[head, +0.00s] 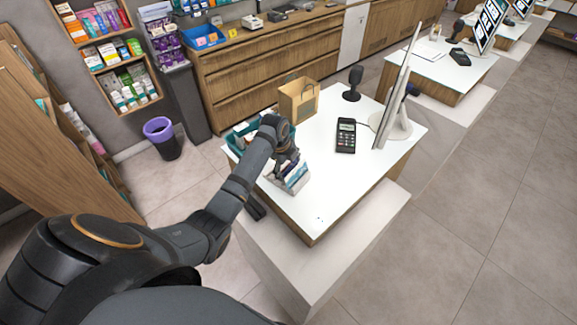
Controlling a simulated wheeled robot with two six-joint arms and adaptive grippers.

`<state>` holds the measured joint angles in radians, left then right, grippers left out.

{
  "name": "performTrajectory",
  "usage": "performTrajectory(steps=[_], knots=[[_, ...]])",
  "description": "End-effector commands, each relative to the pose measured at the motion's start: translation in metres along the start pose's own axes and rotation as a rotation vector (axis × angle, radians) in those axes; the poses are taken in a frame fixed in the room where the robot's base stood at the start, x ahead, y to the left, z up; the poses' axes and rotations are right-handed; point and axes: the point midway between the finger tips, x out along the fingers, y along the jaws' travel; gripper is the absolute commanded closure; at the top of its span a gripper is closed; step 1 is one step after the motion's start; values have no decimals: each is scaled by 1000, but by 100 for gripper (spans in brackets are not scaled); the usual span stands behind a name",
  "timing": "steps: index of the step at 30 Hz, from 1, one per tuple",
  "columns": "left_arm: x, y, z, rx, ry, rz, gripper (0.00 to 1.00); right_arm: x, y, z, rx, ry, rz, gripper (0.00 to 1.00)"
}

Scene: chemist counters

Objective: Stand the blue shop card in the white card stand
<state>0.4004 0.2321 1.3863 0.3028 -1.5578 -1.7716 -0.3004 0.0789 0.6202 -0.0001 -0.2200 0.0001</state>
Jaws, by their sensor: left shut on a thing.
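My left arm reaches in from the left over the white counter, and my left gripper (287,163) points down near the counter's left side. It is shut on the blue shop card (298,174), which shows blue and white just below the fingers. The white card stand (292,186) appears as a pale shape directly at the card's lower part. The gripper and the small size hide whether the card rests in the stand or is just in front of or above it. My right gripper is out of view.
A teal tray (232,147) lies partly behind my arm. A paper bag (299,99), a black scanner (353,84), a card terminal (346,136) and a monitor (396,90) stand further back and right.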

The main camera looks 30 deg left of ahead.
Motion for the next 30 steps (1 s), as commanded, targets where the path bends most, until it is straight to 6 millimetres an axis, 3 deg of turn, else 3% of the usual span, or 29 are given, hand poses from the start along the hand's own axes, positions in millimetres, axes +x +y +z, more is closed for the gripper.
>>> performTrajectory(steps=[3, 4, 9, 20, 23, 30], knots=[[4, 1, 0, 0, 0, 0, 33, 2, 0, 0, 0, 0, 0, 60], [4, 1, 0, 0, 0, 0, 20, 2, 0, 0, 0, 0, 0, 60], [3, 1, 0, 0, 0, 0, 0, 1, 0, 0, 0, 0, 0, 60], [1, 1, 0, 0, 0, 0, 0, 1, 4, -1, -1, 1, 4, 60], [-11, 0, 1, 1, -2, -2, 0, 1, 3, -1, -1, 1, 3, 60], [-69, 0, 1, 1, -3, -4, 0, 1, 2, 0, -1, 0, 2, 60]])
